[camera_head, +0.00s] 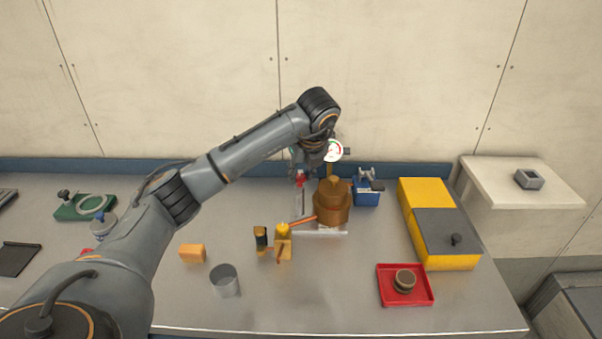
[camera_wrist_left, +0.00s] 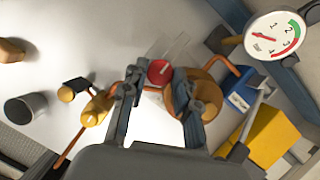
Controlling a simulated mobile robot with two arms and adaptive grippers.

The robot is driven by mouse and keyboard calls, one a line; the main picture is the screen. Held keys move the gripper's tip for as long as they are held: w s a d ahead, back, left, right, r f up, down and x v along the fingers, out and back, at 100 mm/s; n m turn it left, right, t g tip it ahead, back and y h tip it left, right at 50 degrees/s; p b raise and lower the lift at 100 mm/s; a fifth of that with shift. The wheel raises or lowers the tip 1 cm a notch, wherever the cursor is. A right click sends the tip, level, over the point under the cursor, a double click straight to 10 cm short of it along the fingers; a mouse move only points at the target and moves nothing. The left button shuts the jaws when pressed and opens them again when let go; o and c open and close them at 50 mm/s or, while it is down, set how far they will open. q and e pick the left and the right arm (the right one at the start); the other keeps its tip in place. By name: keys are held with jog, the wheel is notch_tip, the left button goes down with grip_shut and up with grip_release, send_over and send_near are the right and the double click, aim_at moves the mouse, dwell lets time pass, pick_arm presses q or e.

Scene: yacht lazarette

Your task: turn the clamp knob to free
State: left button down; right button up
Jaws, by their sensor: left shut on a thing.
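The red round knob (camera_head: 300,180), which I take for the clamp knob, stands left of a brass vessel (camera_head: 333,203). My left gripper (camera_head: 307,166) reaches down over it from above. In the left wrist view the knob (camera_wrist_left: 159,72) shows between the two fingers of the left gripper (camera_wrist_left: 157,85), beside a clear plate. My left gripper is shut on the knob, though the contact itself is hard to see. The knob's turn angle cannot be read clearly. My right gripper is not in view.
A white dial gauge (camera_head: 334,151) stands close behind the gripper. A blue box (camera_head: 366,197) is right of the vessel. A copper pipe joins a brass valve (camera_head: 283,245).

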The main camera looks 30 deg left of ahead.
pick_arm(q)
jog(key=shift+r, duration=0.1)
jog(key=c, duration=1)
grip_release()
jog(key=v, duration=1.2)
jog(key=shift+a, duration=0.1)
